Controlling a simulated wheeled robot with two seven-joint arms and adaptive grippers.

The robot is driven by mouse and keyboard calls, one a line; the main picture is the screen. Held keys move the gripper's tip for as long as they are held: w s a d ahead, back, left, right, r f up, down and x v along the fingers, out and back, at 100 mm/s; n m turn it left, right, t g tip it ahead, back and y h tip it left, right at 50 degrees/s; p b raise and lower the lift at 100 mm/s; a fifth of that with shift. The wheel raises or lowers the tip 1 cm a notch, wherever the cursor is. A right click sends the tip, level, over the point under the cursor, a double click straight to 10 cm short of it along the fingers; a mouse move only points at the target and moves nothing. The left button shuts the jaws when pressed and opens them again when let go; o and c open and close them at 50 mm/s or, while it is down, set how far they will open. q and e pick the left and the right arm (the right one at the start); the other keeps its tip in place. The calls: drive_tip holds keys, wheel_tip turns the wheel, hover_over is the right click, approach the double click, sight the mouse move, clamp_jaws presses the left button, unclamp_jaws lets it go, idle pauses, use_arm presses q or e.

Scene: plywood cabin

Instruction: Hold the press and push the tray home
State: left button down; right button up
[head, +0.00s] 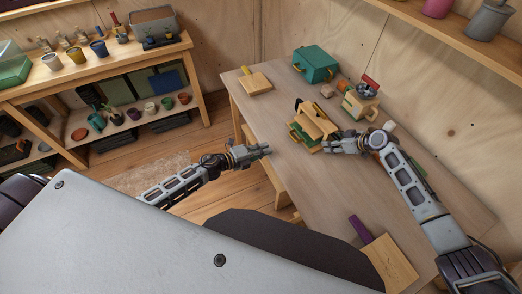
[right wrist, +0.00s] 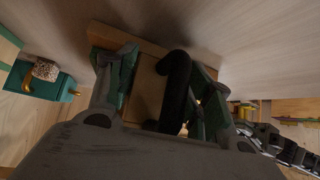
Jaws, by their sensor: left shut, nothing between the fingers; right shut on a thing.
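The press (head: 314,122), a wooden body with green parts and a black handle, stands on the table in the head view. My right gripper (head: 331,146) is at its near right side and is shut on it. In the right wrist view the fingers flank its wooden block (right wrist: 148,90), with the curved black handle (right wrist: 176,85) in front. A green part (head: 300,138) at its left lower side may be the tray; how far out it sits I cannot tell. My left gripper (head: 265,151) is shut and empty, left of the press and apart from it, by the table's left edge.
On the table (head: 340,195) are a teal box (head: 316,62), a wooden machine with a red part (head: 361,101), a board with a yellow handle (head: 255,83) and a board with a purple handle (head: 392,264). The table's middle front is clear.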

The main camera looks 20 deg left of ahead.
idle(0.3)
idle(0.4)
drive_tip(key=o, duration=1.2)
drive_tip(key=shift+d+r, duration=0.1)
drive_tip(key=v, duration=1.1)
drive_tip(key=shift+d+r, duration=0.25)
drive_tip(key=shift+s, duration=0.1)
